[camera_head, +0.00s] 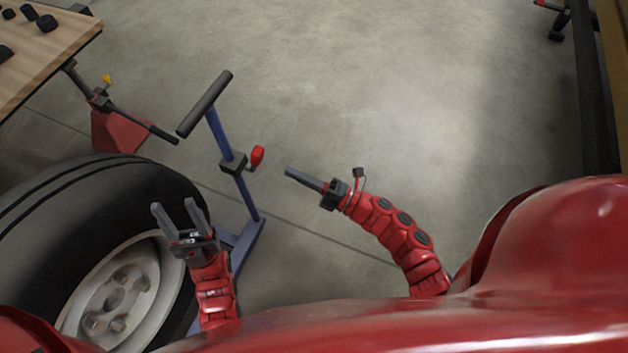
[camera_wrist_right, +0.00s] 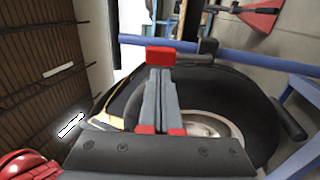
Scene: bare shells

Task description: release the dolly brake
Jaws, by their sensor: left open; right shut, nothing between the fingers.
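The dolly has a blue post (camera_head: 222,135) with a black handle bar (camera_head: 204,103) on top, beside a large tyre. The red brake lever (camera_head: 257,157) sticks out from a dark bracket (camera_head: 233,164) on the post. My right gripper (camera_head: 288,171) is shut and empty, its tips pointing at the lever from the right with a small gap in the head view. In the right wrist view the red lever (camera_wrist_right: 160,55) lies just beyond the shut fingertips (camera_wrist_right: 161,72); contact cannot be told there. My left gripper (camera_head: 179,207) is open and empty, in front of the tyre.
The tyre and wheel (camera_head: 60,210) fill the left side. A wooden bench top (camera_head: 50,60) is at upper left.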

